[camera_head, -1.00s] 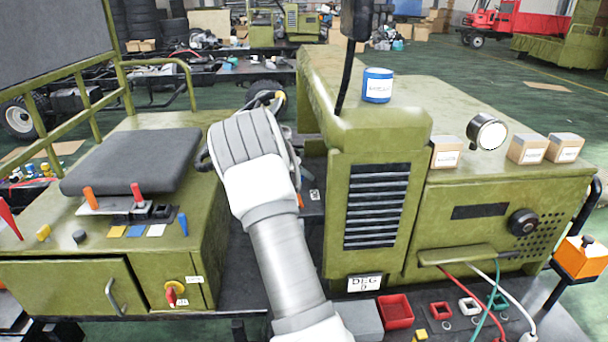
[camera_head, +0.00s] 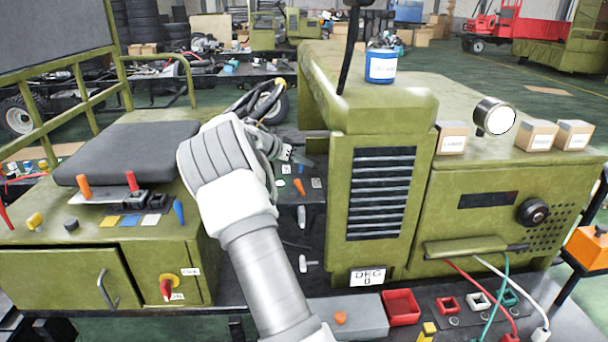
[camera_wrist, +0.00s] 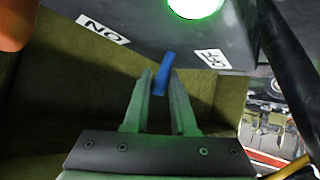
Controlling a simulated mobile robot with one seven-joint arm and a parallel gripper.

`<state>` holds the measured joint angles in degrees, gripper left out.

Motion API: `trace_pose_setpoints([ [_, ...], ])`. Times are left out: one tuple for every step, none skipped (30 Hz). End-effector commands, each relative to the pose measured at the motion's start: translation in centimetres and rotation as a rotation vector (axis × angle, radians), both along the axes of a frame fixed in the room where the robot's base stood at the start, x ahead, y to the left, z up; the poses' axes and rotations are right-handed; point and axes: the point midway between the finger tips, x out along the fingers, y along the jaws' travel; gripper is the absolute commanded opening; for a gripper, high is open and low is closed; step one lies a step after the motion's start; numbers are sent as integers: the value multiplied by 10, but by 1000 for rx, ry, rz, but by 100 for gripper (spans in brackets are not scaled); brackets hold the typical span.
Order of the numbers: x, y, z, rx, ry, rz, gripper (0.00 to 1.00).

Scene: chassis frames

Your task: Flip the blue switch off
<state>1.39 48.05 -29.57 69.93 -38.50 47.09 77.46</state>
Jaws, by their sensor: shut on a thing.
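In the wrist view, a blue switch lever (camera_wrist: 163,66) projects from a dark panel (camera_wrist: 150,38). A white ON label (camera_wrist: 102,29) is on its left and an OFF label (camera_wrist: 213,58) on its right. My gripper (camera_wrist: 161,77) has one finger on each side of the lever and is shut on it. I cannot tell for sure which position the lever is in. A lit green lamp (camera_wrist: 196,5) shines above.
Another blue lever (camera_head: 179,212) stands on the left green console. A dark panel (camera_head: 301,215) with an orange lever shows right of my wrist. The green vent cabinet (camera_head: 380,195) stands close on the right. In the wrist view, a dark post (camera_wrist: 283,65) is at the right.

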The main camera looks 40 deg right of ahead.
Motion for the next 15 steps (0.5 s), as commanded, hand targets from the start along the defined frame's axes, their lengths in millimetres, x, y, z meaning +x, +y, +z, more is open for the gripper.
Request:
trace_pose_setpoints([
  [2,3,-10,-30,19,3,0],
  [2,3,-10,-49,30,4,0],
  [3,4,-10,-73,45,3,0],
  [3,5,-10,-91,56,3,0],
  [3,5,-10,-109,67,1,0],
  [4,7,-10,-134,83,4,0],
  [5,7,-9,-154,94,2,0],
  [5,8,-10,-172,106,1,0],
  [6,9,-10,-196,121,3,0],
  [6,10,-10,-214,131,2,0],
  [6,10,-9,-233,144,1,0],
  [7,11,-9,-257,158,2,0],
  [7,12,-9,-272,168,2,0],
  [7,12,-9,-290,179,0,0],
  [8,13,-9,-311,193,1,0],
])
